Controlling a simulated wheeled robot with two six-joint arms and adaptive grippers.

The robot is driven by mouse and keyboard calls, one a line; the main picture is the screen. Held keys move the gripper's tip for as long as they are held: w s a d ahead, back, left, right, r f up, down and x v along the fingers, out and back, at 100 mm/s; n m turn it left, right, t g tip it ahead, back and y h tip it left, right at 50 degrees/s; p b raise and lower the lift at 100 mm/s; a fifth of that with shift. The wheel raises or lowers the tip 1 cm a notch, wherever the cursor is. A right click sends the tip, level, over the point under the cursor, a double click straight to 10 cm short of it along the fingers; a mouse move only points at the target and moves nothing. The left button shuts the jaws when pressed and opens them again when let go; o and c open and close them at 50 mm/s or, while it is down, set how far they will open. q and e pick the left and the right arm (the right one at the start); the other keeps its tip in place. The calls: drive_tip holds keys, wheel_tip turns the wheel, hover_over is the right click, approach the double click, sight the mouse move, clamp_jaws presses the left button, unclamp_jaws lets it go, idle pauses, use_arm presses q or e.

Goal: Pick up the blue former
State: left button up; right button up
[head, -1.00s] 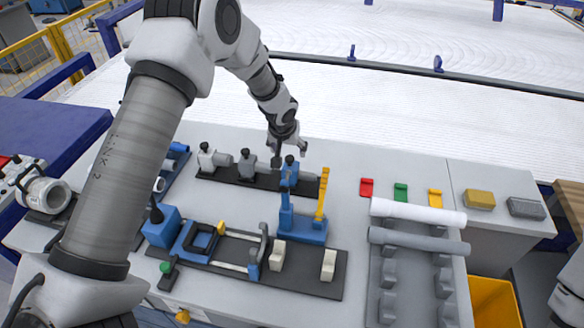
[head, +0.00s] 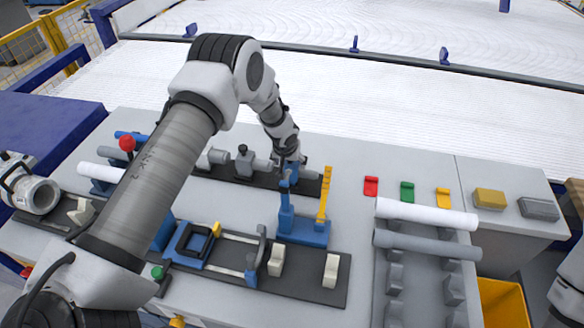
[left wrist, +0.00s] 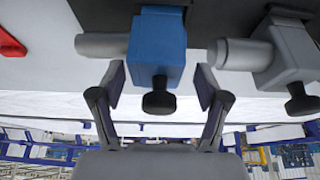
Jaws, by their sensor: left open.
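The blue former (left wrist: 157,45) is a blue block with a grey cylinder out of its left side and a dark knob at its near end in the left wrist view. My left gripper (left wrist: 159,82) is open, its fingertips on either side of the knob end, with no clear grip on the block. In the head view my left gripper (head: 290,158) is low over the right part of the dark former rack and mostly hides the blue former. My right gripper is out of view.
A grey former (left wrist: 287,55) stands close beside the right finger in the left wrist view. A blue stand (head: 302,230) with a yellow upright (head: 323,195) is just in front of the rack. Red (head: 371,186), green (head: 407,191) and yellow (head: 443,197) pieces lie to the right.

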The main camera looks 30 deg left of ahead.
use_arm(q)
clamp_jaws()
drive_tip(key=shift+r, duration=0.1)
